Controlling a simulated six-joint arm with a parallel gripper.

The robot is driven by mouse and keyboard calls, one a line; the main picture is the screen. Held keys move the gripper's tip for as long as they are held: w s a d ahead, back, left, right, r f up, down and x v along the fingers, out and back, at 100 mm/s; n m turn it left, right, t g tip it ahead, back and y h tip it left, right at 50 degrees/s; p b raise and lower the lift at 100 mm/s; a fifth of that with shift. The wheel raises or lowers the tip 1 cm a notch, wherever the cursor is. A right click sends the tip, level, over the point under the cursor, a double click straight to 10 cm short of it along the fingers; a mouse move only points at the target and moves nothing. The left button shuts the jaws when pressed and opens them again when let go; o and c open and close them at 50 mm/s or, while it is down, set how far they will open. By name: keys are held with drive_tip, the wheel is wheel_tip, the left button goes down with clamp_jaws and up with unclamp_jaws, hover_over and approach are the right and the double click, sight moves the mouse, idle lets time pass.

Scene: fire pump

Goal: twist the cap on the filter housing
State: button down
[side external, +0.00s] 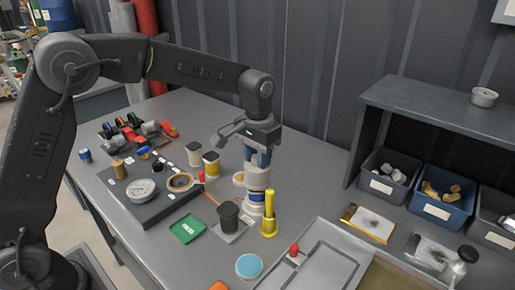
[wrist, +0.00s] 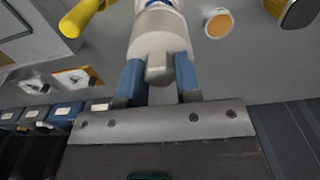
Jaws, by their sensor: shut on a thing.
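The filter housing (side external: 256,201) is a white upright cylinder with a blue band, standing on the grey table. Its light grey cap (wrist: 161,43) shows in the wrist view, with a raised block (wrist: 159,68) on top. My gripper (side external: 258,158) comes down from above the housing. In the wrist view, its two blue fingers (wrist: 158,75) are shut on the cap's raised block, one on each side. The lower part of the housing is partly hidden behind a yellow part in the side view.
A yellow upright part (side external: 269,215) stands close at the housing's front right. A dark cylinder (side external: 229,216) stands at its front left. A green tray (side external: 187,228) lies farther left. A shelf (side external: 440,115) with several bins stands at right.

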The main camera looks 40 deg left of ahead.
drive_tip(key=shift+f, duration=2.05)
drive_tip(key=shift+f, duration=0.65)
idle(1.2)
drive_tip(key=m, duration=0.5)
idle(0.4)
drive_tip(key=m, duration=0.5)
drive_tip(key=shift+m, duration=0.3)
drive_tip(key=m, duration=0.5)
drive_tip(key=shift+d, duration=0.1)
